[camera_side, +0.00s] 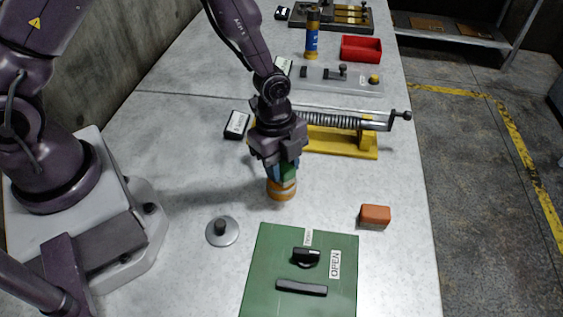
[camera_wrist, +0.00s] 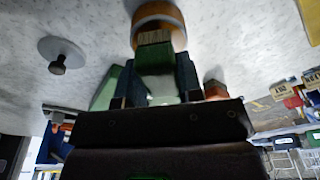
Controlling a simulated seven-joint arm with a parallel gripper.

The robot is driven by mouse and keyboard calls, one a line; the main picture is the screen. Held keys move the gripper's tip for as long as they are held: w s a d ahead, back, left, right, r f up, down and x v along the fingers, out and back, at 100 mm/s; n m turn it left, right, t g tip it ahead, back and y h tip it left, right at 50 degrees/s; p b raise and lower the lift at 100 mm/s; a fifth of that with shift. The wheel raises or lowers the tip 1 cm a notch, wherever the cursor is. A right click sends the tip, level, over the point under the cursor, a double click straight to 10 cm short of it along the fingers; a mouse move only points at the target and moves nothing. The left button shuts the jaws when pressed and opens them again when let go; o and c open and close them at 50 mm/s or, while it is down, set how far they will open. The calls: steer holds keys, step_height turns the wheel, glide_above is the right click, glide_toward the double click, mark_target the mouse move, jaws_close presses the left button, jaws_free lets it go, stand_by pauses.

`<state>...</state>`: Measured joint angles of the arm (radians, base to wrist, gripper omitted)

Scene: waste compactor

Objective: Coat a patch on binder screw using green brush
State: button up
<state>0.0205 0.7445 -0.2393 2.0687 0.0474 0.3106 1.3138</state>
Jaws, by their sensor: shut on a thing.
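My gripper (camera_side: 283,162) is shut on the green brush (camera_side: 288,172) and points down over an orange-brown pot (camera_side: 281,190). In the wrist view the brush's green part (camera_wrist: 155,58) sits between my fingers, with pale bristles at the pot's opening (camera_wrist: 158,14). I cannot tell whether the bristles are inside the pot or just above it. The binder screw (camera_side: 340,121) is a grey threaded rod lying level on a yellow stand (camera_side: 345,143), behind and right of my gripper. My arm hides its left part.
A green panel (camera_side: 265,285) with a black knob and handle lies in front. A grey lidlike disc (camera_side: 222,232) with a knob is left of the pot. An orange block (camera_side: 375,215) is at right. A red bin (camera_side: 361,49) and blue bottle (camera_side: 312,38) stand farther back.

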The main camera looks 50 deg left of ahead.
mark_target(284, 166)
steer(key=shift+f, duration=0.6)
stand_by(1.4)
steer(key=shift+r, duration=0.1)
steer(key=shift+r, duration=3.45)
